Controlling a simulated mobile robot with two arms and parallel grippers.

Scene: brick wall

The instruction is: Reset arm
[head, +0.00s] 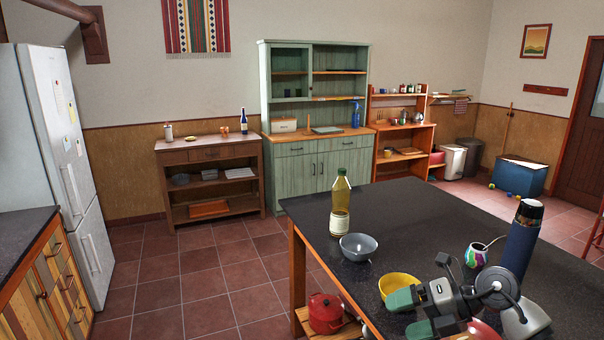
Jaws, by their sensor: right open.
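My right gripper (409,314) is at the lower right of the head view, over the near part of the dark table. Its two green-tipped fingers point left and are apart, with nothing visible between them. A yellow bowl (398,282) is just behind the upper finger, which partly covers it. I cannot tell whether finger and bowl touch. My left gripper is not in view.
On the dark table (400,215) stand a green-yellow bottle (340,205), a grey bowl (358,247), a colourful mug (476,255) and a tall dark blue flask (521,240). The table's far middle is clear. A red pot (325,313) sits on a lower shelf.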

